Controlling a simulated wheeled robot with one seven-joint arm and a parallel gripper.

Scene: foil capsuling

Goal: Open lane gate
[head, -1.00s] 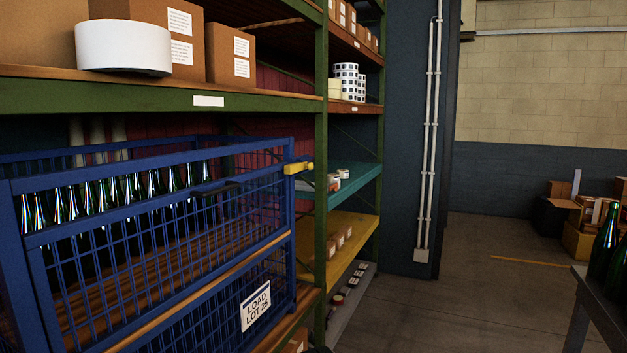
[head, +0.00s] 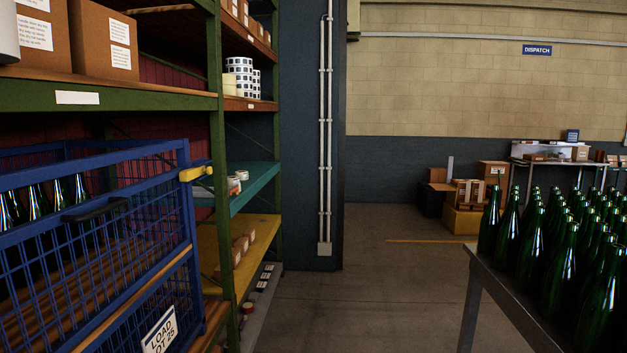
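No lane gate can be made out in the head view. The nearest barred thing is a blue wire-mesh cage (head: 185,207) at the left, with green bottles (head: 35,200) standing in it. A yellow piece (head: 195,173) juts from its right end, and a black handle (head: 94,209) sits on its front top edge. A white sign (head: 160,332) with "LOAD" and a lot number hangs on its lower front. My gripper is not in view.
Shelving with a green post (head: 223,150) stands behind the cage, holding cardboard boxes (head: 104,40). A table (head: 473,300) crowded with green bottles (head: 530,240) stands at the right. Bare floor (head: 350,290) lies between them, leading to boxes (head: 462,220) and a dispatch sign (head: 536,49).

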